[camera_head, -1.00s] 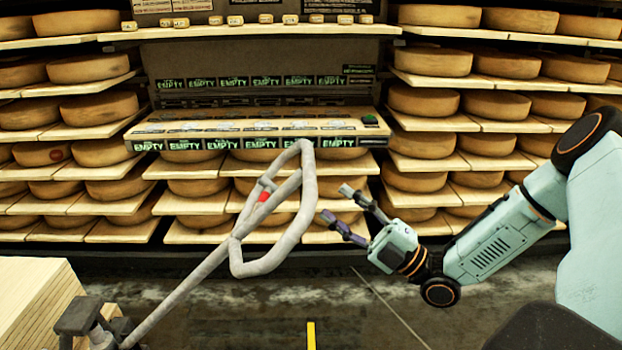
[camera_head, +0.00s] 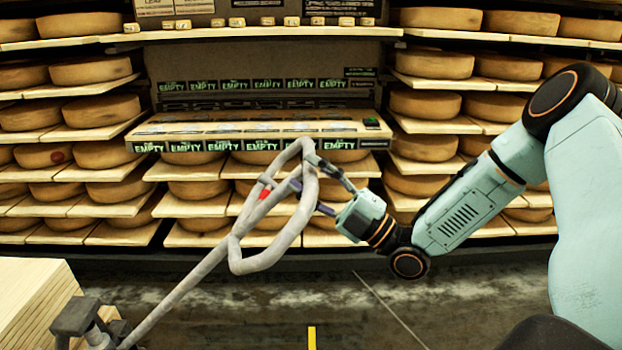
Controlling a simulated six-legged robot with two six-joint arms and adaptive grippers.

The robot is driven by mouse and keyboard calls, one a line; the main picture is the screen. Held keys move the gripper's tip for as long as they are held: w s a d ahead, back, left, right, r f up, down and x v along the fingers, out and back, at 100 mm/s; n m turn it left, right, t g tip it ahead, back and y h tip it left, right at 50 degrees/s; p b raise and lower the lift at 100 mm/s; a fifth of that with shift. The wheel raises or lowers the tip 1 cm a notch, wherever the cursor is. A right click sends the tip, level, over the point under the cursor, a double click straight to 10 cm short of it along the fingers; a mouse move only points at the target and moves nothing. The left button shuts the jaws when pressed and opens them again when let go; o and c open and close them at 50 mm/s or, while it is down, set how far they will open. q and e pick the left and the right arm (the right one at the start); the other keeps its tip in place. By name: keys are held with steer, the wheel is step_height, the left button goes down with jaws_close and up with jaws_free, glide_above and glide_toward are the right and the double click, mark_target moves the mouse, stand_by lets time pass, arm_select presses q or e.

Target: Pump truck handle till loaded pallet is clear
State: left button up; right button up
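The grey truck handle (camera_head: 241,266) slants up from the lower left and ends in a loop with a red lever (camera_head: 265,193). The truck base (camera_head: 78,318) shows only in part at the bottom left. A stack of pale boards (camera_head: 36,300) stands beside it; whether it is the pallet's load I cannot tell, and no pallet can be made out. My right gripper (camera_head: 308,184) is at the right side of the loop, its fingers apart and around or beside the loop's bar. Whether they grip it is unclear. My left gripper is not in view.
Shelves of cheese wheels (camera_head: 433,104) line the back wall. A machine ledge with several "EMPTY" labels (camera_head: 262,144) is behind the handle. The dark floor (camera_head: 400,300) is open in front, with a yellow strip (camera_head: 312,338) at the bottom.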

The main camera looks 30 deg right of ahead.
steer(key=shift+a, duration=0.1)
steer(key=shift+c, duration=1.4)
jaws_close()
steer(key=shift+r, duration=0.15)
